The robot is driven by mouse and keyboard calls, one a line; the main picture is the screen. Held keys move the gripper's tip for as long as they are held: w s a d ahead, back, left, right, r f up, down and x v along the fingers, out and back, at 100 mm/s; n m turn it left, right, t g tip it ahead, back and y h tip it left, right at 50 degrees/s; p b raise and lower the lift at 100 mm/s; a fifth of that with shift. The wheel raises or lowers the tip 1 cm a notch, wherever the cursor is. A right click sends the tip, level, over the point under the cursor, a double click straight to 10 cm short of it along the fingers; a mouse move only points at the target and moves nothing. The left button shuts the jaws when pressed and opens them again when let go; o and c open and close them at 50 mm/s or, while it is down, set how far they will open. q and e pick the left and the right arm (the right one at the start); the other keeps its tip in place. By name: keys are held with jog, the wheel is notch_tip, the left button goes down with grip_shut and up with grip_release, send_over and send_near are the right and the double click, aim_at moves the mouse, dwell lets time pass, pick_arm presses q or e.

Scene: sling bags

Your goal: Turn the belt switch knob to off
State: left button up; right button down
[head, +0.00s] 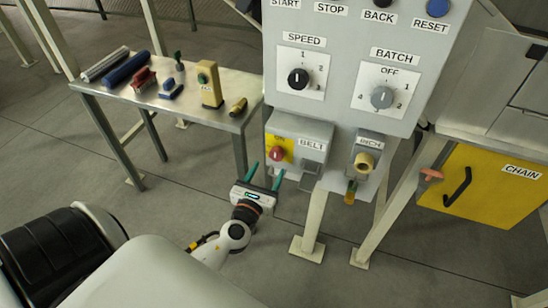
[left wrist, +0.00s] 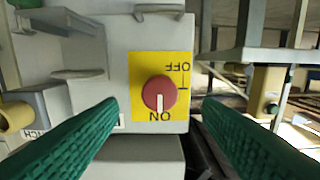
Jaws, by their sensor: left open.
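The belt switch knob (head: 277,153) is a round red knob on a yellow plate, on the grey box labelled BELT (head: 312,145). In the left wrist view, which shows the labels upside down, the red knob (left wrist: 159,94) has a white pointer mark directed at ON. OFF is at the opposite end of the plate (left wrist: 181,70). My left gripper (head: 265,175) is open, with green fingers just below and in front of the knob in the head view. In the left wrist view its fingers flank the knob, apart from it. My right gripper is not in view.
The SPEED knob (head: 298,79) and BATCH knob (head: 382,97) are on the panel above. The INCH fitting (head: 365,162) is to the right of the belt box. A table (head: 150,92) with tools stands at the left. A yellow CHAIN cover (head: 490,190) is at the right.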

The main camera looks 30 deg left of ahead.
aim_at(275, 158)
pick_arm(q)
jog(key=x, duration=0.5)
jog(key=shift+w, duration=0.15)
jog(key=c, duration=1)
